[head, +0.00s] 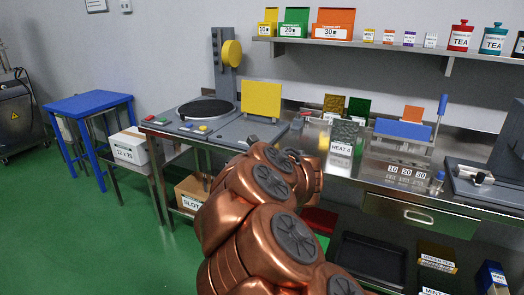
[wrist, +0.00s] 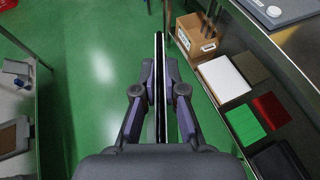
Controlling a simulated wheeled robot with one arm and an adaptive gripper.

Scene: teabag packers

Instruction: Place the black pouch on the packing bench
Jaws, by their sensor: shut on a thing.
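In the wrist view my gripper (wrist: 160,82) is shut on a thin, dark, upright thing seen edge-on, which looks like the black pouch (wrist: 161,60). It sticks out past the fingertips, over the green floor. Its faces are hidden from this angle. In the head view my copper arm hides the gripper and the pouch. A steel bench (head: 227,143) with a turntable and a yellow board stands behind the arm, and another steel bench (head: 450,205) with a HEAT 4 block stands to the right. No label shows which is the packing bench.
A blue table (head: 90,104) stands at the left, beside a white box (head: 128,147). A wall shelf (head: 350,43) holds cartons and tea tins. In the wrist view a cardboard box (wrist: 198,38) and coloured sheets lie on a lower shelf at right. Open green floor lies below the gripper.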

